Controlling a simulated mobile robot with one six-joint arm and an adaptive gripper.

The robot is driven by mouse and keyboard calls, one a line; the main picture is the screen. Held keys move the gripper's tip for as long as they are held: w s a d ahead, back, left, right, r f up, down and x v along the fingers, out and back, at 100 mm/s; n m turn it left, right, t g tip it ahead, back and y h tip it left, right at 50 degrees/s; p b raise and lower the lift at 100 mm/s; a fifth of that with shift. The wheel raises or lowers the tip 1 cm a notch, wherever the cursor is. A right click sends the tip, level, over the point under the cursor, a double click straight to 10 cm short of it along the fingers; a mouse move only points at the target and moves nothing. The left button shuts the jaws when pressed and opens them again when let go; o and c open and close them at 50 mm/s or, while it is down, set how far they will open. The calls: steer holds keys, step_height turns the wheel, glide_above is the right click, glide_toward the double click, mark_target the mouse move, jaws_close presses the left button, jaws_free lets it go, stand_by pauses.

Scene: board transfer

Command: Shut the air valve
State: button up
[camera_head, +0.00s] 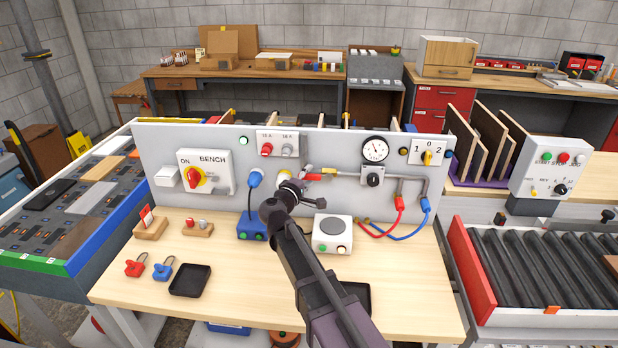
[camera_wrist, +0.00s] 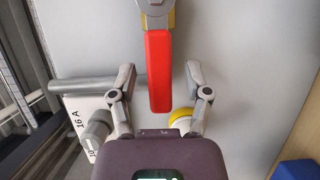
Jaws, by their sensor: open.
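The air valve's red lever (camera_head: 314,177) lies roughly level on the grey panel, left of its yellow body (camera_head: 328,171). In the wrist view the lever (camera_wrist: 159,70) hangs down from a round grey pivot (camera_wrist: 153,8) at the top edge. My gripper (camera_head: 303,178) is at the panel by the lever's left end. In the wrist view my gripper (camera_wrist: 160,75) is open, with one finger on each side of the lever. A gap shows on both sides, so neither finger visibly touches it. My arm hides part of the panel and bench in the head view.
Close by are a blue plug (camera_head: 255,178), a pressure gauge (camera_head: 375,149) and a grey breaker knob (camera_wrist: 97,125). A yellow round part (camera_wrist: 181,116) sits near the right finger in the wrist view. Red and blue hoses (camera_head: 400,237) hang at right. A white box (camera_head: 332,245) stands on the bench.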

jaws_close()
steer(key=shift+d, duration=0.1)
